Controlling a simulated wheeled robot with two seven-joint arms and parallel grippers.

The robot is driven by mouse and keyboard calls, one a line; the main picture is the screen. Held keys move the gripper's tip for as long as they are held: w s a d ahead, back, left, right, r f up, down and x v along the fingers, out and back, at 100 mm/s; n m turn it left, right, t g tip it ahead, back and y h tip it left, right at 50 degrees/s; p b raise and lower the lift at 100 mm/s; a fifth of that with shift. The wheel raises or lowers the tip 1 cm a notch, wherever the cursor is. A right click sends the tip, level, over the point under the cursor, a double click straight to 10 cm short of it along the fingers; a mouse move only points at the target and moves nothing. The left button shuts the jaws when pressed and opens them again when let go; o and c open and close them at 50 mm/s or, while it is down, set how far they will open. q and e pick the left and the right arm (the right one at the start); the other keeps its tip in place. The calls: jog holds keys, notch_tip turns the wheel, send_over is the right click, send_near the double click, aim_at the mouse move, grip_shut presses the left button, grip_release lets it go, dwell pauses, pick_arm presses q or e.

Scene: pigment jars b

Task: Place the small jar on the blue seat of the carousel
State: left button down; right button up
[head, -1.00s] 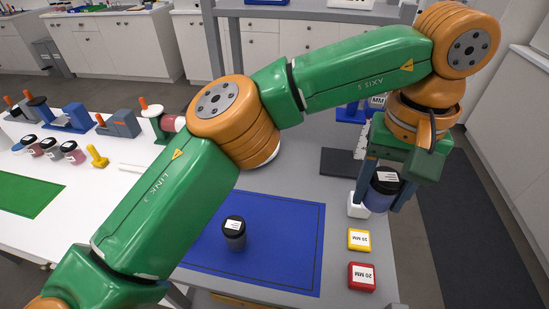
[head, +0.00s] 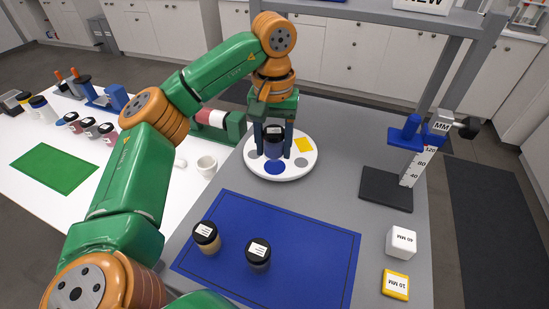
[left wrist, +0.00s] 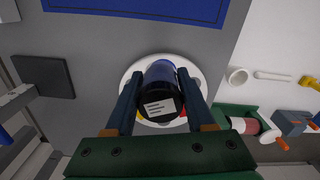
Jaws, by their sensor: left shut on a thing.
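My left gripper (head: 273,153) is shut on a jar (head: 274,148) with a black, labelled lid and a blue body. The jar looks upright over the white carousel (head: 263,176); I cannot tell whether it touches it. The carousel's blue seat (head: 275,167) shows just in front of the jar in the head view. A yellow seat (head: 304,145) and grey seats lie around it. In the left wrist view, the jar (left wrist: 160,72) sits between the fingers and hides much of the carousel (left wrist: 131,75), including the blue seat. My right gripper is not in view.
A tan jar (head: 206,238) and a dark grey jar (head: 258,256) stand on the blue mat (head: 310,245). A height gauge (head: 386,190), a white block (head: 401,242) and a yellow block (head: 395,284) are at the right. A white cup (head: 207,166) is left of the carousel.

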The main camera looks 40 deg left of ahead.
aim_at(275, 168)
pick_arm(q)
jog(key=shift+w+a+f+p, duration=0.2)
jog(key=shift+w+a+f, duration=0.1)
jog(key=shift+w+f, duration=0.3)
jog(key=shift+w+a+f+p, duration=0.2)
jog(key=shift+w+a+f, duration=0.15)
jog(key=shift+f, duration=0.3)
notch_tip(275, 168, down, 3)
jog(key=shift+w, duration=0.1)
jog(key=shift+f, duration=0.3)
jog(key=shift+f, duration=0.1)
jog(key=shift+f, duration=0.2)
jog(key=shift+c, duration=1.3)
grip_release()
jog(key=shift+r, duration=0.1)
